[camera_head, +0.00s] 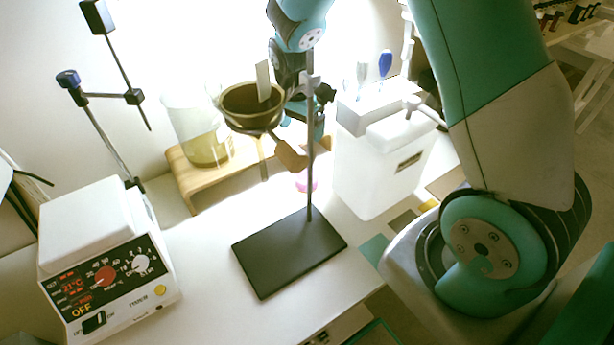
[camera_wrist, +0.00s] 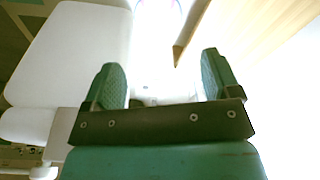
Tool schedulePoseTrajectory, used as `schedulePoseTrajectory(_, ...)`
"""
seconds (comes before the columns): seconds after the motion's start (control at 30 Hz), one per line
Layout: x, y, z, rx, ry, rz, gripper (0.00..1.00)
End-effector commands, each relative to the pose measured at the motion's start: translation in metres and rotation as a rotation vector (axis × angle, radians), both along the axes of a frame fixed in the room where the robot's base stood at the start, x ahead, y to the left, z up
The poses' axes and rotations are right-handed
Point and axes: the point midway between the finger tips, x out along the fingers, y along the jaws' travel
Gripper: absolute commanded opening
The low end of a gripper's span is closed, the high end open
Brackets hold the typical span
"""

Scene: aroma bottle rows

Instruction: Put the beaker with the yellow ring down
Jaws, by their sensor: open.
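My gripper (camera_wrist: 162,78) is open in the wrist view, with nothing clearly held between its two green fingers. In the head view it shows in part (camera_head: 314,120), behind the retort stand's rod and the bowl. No yellow ring is clear in either view. A large glass beaker (camera_head: 205,130) with yellowish liquid stands on the wooden riser (camera_head: 190,190). A pink-ringed item (camera_head: 307,182) is on the bright table below my gripper, mostly washed out. In the wrist view a faint coloured arc shows at the top edge; I cannot tell whose it is.
A retort stand with black base (camera_head: 290,252) holds a dark bowl (camera_head: 252,106) in front of my gripper. A white box (camera_head: 375,175) stands close at right, also in the wrist view (camera_wrist: 70,55). A hotplate (camera_head: 105,265) is at left.

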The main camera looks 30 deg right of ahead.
Motion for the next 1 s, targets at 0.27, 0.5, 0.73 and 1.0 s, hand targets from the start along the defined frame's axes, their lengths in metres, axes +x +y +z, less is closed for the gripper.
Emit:
schedulePoseTrajectory(0.27,0.002,-0.009,-0.058,0.0,0.003,0.0,0.83)
schedulePoseTrajectory(0.5,0.004,-0.011,-0.077,0.0,0.001,0.001,0.83)
schedulePoseTrajectory(0.73,0.002,-0.015,-0.108,-0.001,0.004,0.001,0.83)
schedulePoseTrajectory(1.0,0.005,-0.018,-0.126,0.0,0.0,0.002,0.83)
